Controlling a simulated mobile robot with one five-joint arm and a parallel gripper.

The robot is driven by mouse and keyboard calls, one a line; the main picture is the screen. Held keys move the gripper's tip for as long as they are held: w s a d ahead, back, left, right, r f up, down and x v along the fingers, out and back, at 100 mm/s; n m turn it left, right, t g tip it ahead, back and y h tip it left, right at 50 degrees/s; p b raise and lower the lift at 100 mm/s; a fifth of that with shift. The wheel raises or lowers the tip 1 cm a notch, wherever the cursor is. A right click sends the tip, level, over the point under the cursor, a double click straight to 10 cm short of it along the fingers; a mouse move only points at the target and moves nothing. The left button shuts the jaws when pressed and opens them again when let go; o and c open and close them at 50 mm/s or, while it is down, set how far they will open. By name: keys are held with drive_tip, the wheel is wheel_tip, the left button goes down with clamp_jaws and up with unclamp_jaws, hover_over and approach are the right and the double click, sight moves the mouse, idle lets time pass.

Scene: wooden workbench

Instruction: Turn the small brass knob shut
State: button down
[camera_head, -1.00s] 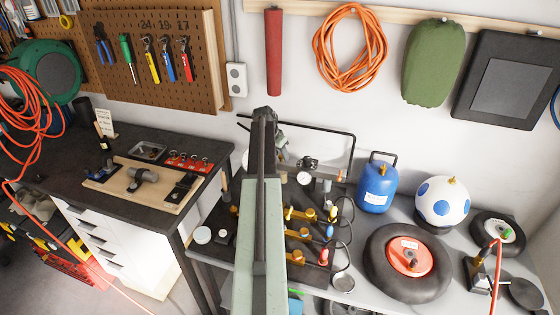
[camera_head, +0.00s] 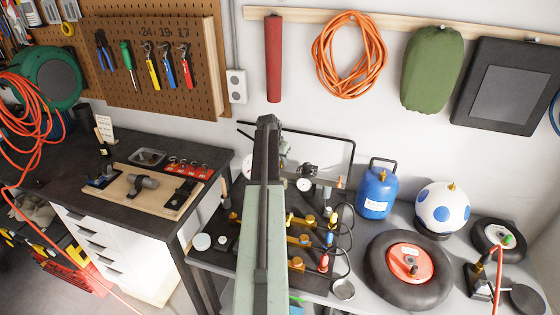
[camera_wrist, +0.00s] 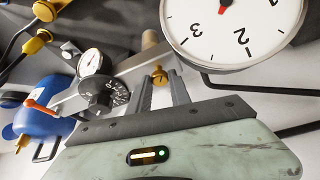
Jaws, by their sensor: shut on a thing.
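The small brass knob (camera_wrist: 159,74) shows in the wrist view between the tips of my gripper's two grey fingers. My gripper (camera_wrist: 164,82) is shut on it. The knob's lower part and stem are hidden by the fingers. In the head view my gripper (camera_head: 269,122) is at the far end of my pale green arm, over the back of the bench. The knob is hidden there behind the arm.
A large white dial (camera_wrist: 232,22) hangs close to the right of my gripper. A small gauge (camera_wrist: 91,62) and a black dial knob (camera_wrist: 101,96) are to its left. A blue gas bottle (camera_head: 377,188) and a black pipe frame (camera_head: 318,134) stand nearby.

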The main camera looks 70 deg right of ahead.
drive_tip(key=n+t, duration=0.1)
drive_tip(key=n, duration=0.1)
drive_tip(key=n+t, duration=0.1)
drive_tip(key=n, duration=0.3)
drive_tip(key=shift+s+n+t, duration=0.25)
drive_tip(key=shift+n+t, duration=0.15)
drive_tip(key=shift+y, duration=0.3)
drive_tip(key=c, duration=1.2)
unclamp_jaws()
drive_tip(key=p+v, duration=0.7)
drive_tip(key=shift+s+a+r, duration=0.1)
drive_tip(key=shift+a+r, duration=0.05)
drive_tip(key=shift+r, duration=0.2)
